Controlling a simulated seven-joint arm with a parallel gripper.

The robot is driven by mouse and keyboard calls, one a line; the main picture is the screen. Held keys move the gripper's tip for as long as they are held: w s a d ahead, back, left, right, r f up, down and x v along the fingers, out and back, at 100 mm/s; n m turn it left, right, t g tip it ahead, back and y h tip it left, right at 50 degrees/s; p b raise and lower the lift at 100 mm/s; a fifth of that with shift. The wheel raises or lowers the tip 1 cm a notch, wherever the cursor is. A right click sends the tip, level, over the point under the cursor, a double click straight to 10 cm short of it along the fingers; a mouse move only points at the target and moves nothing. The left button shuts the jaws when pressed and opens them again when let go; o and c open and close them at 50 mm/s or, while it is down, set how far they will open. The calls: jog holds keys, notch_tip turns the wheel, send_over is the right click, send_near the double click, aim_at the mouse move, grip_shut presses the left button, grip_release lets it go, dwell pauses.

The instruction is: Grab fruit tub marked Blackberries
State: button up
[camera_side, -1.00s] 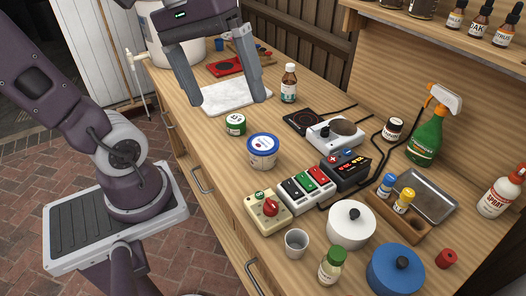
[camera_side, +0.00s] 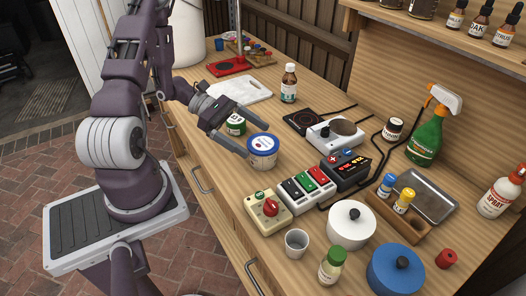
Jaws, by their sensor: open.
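A white tub with a blue-rimmed lid (camera_side: 263,161) stands upright on the wooden bench in the side view. Its label is too small to read, so I cannot tell whether it says Blackberries. My gripper (camera_side: 254,139) is open and empty, reaching in from the left. Its fingers point at the tub's upper left side, one at the near left and one at the far side. I cannot tell whether they touch it.
A green tin (camera_side: 236,125) stands beneath my gripper, partly hidden. A brown bottle (camera_side: 289,83) and a white board (camera_side: 241,90) are farther back. A switch box (camera_side: 307,189), a red-knob box (camera_side: 268,212) and a metal cup (camera_side: 296,243) stand nearer.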

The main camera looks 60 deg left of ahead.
aim_at(276, 153)
jog(key=x, duration=0.7)
jog(key=shift+f, duration=0.15)
jog(key=c, duration=1.6)
